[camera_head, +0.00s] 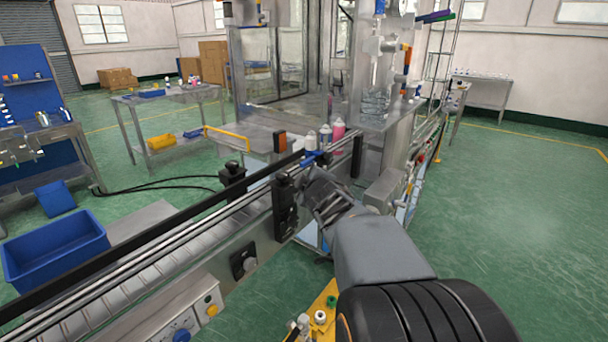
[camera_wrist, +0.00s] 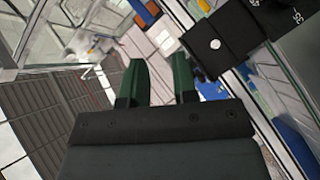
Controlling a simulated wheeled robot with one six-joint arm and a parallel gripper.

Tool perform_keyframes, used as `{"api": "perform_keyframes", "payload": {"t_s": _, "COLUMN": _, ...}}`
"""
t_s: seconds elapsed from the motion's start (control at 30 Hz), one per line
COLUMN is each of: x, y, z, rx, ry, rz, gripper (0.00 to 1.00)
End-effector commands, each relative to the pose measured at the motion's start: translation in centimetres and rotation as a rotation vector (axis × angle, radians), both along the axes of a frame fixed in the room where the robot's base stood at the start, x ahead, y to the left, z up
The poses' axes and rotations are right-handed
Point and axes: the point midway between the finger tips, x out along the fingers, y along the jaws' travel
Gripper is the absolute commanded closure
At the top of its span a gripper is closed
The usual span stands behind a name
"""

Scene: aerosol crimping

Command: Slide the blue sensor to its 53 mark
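A small blue part (camera_head: 313,157), which looks like the blue sensor, sits at the conveyor rail (camera_head: 235,200) beside the cans. My gripper (camera_head: 330,205) is in front of the conveyor's near side, to the right of a black bracket (camera_head: 285,208). In the wrist view its two green fingers (camera_wrist: 158,62) stand apart with nothing seen between them. A black plate with white scale figures, one like 55 (camera_wrist: 297,17), is at the upper right there, apart from the fingers. The 53 mark cannot be read. I cannot tell whether blue patches there belong to the sensor.
Spray cans (camera_head: 325,137), white and pink, stand on the conveyor just behind the blue part. A steel machine frame (camera_head: 385,125) rises to the right. A blue bin (camera_head: 55,250) is at the left. Green floor (camera_head: 510,190) is open at the right.

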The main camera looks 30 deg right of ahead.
Motion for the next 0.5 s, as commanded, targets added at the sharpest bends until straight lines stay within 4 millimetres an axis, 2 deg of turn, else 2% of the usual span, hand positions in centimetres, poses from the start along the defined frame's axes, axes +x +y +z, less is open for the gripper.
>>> {"api": "perform_keyframes", "payload": {"t_s": 0.03, "x": 0.4, "y": -2.0, "z": -0.9, "rx": -0.097, "ry": -0.027, "rz": 0.042, "gripper": 0.73}}
{"api": "perform_keyframes", "payload": {"t_s": 0.2, "x": 0.9, "y": -5.2, "z": -1.0, "rx": -0.367, "ry": -0.088, "rz": 0.215, "gripper": 0.73}}
{"api": "perform_keyframes", "payload": {"t_s": 0.33, "x": 0.5, "y": -6.4, "z": -1.4, "rx": -0.483, "ry": -0.111, "rz": 0.309, "gripper": 0.73}}
{"api": "perform_keyframes", "payload": {"t_s": 0.5, "x": 0.8, "y": -6.9, "z": -1.8, "rx": -0.548, "ry": -0.124, "rz": 0.372, "gripper": 0.73}}
